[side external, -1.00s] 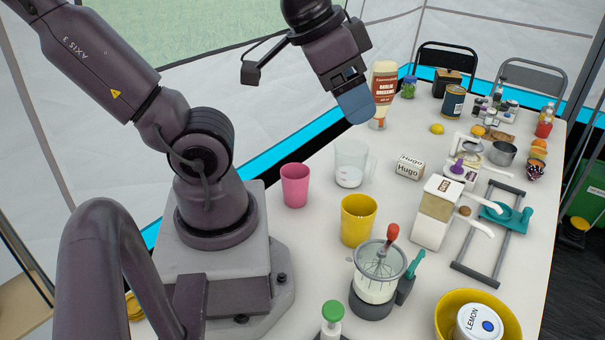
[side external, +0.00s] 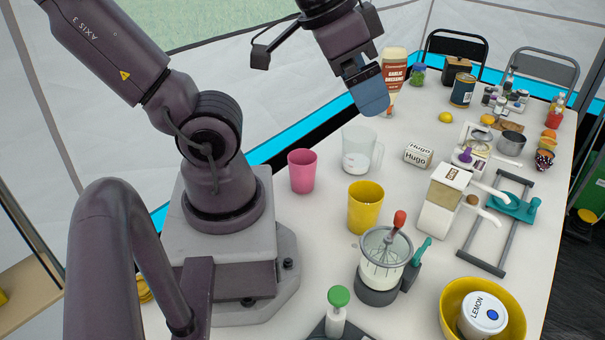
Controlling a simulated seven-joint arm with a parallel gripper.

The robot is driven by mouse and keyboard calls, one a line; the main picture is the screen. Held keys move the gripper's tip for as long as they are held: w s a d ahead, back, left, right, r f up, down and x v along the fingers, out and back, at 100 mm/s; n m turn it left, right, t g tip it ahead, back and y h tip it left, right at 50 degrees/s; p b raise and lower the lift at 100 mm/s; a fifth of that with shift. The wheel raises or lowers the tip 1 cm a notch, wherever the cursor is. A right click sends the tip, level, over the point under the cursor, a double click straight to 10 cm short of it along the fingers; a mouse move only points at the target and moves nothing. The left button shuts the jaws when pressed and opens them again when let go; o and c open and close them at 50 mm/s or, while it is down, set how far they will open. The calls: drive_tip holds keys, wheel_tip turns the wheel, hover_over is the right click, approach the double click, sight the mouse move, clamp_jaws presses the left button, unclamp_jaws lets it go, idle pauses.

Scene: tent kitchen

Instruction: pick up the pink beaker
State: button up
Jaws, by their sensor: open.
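The pink beaker (side external: 302,171) stands upright on the white table, just right of my base and left of the clear measuring jug. My gripper (side external: 371,98) is high above the table, up and to the right of the pink beaker and well apart from it. Its blue fingertips point down over the area of the clear jug. The fingers overlap in this view, so the gap between them is hidden; nothing shows held in them.
A clear jug (side external: 358,152) and a yellow beaker (side external: 364,206) stand close to the pink beaker. A blender (side external: 382,270), a carton (side external: 441,203) and a yellow bowl (side external: 507,297) stand further right and nearer. A sauce bottle (side external: 393,73) stands behind my gripper.

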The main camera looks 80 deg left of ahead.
wheel_tip(320, 180, down, 8)
drive_tip(key=a+g+y, duration=0.1)
drive_tip(key=a+g, duration=0.2)
drive_tip(key=g, duration=0.2)
drive_tip(key=m+g+y, duration=0.6)
drive_tip(key=m+y, duration=0.6)
drive_tip(key=m, duration=0.2)
hover_over(309, 167)
wheel_tip(309, 167, down, 14)
drive_tip(key=shift+m, duration=0.3)
drive_tip(key=shift+f, duration=2.05)
drive_tip(key=f, duration=0.1)
drive_tip(key=a+f, duration=0.1)
drive_tip(key=f, duration=0.1)
drive_tip(key=shift+s+a+f, duration=0.2)
drive_tip(key=shift+s+a, duration=0.1)
drive_tip(key=shift+s, duration=0.05)
drive_tip(key=shift+s+a+f, duration=0.15)
drive_tip(key=shift+a+f, duration=0.05)
drive_tip(key=shift+a, duration=0.3)
drive_tip(key=c, duration=1)
